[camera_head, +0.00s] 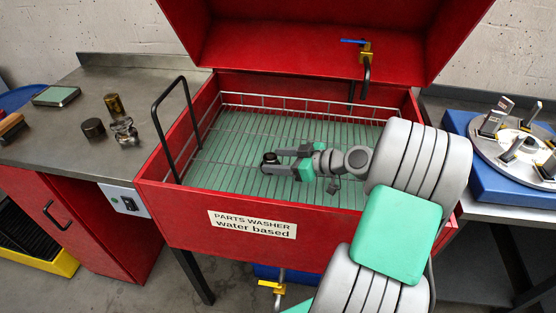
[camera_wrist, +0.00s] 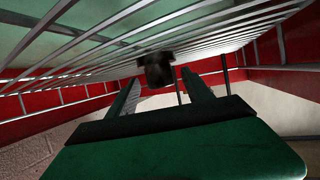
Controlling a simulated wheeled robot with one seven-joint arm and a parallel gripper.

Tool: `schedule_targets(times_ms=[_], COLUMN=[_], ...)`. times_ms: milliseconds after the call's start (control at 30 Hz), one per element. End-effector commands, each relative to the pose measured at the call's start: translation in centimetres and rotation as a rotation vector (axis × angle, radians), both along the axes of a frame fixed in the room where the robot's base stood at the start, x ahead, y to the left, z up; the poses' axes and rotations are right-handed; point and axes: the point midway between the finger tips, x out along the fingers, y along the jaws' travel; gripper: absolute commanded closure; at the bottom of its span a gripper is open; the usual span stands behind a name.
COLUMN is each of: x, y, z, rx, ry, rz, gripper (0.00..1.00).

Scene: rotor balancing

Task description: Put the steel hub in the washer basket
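A small dark metal part with a round top and a wider base, which looks like the steel hub (camera_head: 269,158), stands on the wire floor of the washer basket (camera_head: 235,189). My gripper (camera_head: 277,161) is low inside the basket, with its fingers pointing left at the hub. In the wrist view, which shows the basket upside down, the hub (camera_wrist: 157,72) is between and just beyond the fingertips (camera_wrist: 160,80). The fingers are apart, with a narrow gap on each side of the hub. Whether either finger touches it is hard to tell.
The red parts washer (camera_head: 180,213) has its lid raised and a black bar handle (camera_head: 155,118) at left. A brass cylinder (camera_head: 114,105), a dark cylinder (camera_head: 93,128) and a shiny steel part (camera_head: 125,131) stand on the left bench (camera_head: 60,150). A tap (camera_head: 366,55) hangs over the back.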

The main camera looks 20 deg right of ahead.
Motion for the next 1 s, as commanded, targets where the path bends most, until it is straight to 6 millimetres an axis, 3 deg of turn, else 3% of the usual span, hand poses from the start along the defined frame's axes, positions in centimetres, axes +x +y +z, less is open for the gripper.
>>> schedule_targets(times_ms=[267,700,1000], x=[0.0,-7.2,-8.8], y=[0.0,-5.8,-6.9], z=[0.7,4.3,4.9], rx=[0.000,-0.001,-0.001], ry=[0.000,-0.001,0.001], rz=[0.000,-0.005,0.000], gripper=[0.41,0.41,0.41])
